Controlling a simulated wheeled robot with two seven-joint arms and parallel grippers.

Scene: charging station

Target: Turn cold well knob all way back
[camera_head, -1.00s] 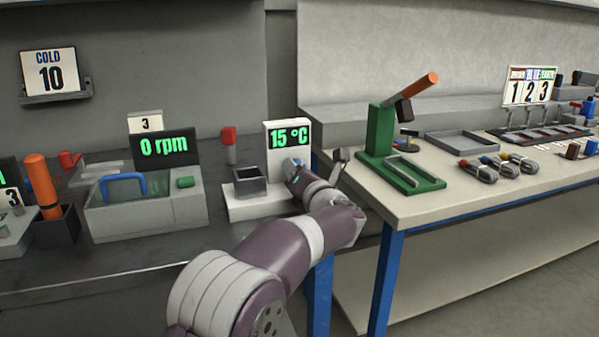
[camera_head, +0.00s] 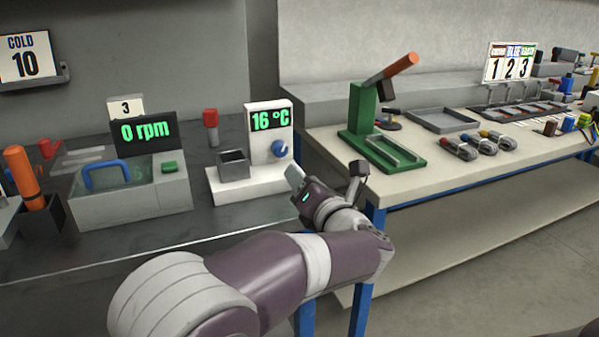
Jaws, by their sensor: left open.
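The cold well (camera_head: 225,187) is a white unit on the dark bench, with a grey square well (camera_head: 234,165) at its front left. Its display (camera_head: 269,119) reads 16 °C in green. The blue knob (camera_head: 279,149) is on the upright panel below the display, in plain view with a light mark on it. My left gripper (camera_head: 325,178) is open and empty, in front of and to the lower right of the knob, apart from it. My right gripper is not in view.
A green lever press (camera_head: 362,120) with an orange handle stands on the white-topped table (camera_head: 330,145) at right, close to my gripper. A 0 rpm bath (camera_head: 150,195) stands left of the cold well. A wall card (camera_head: 27,56) reads COLD 10.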

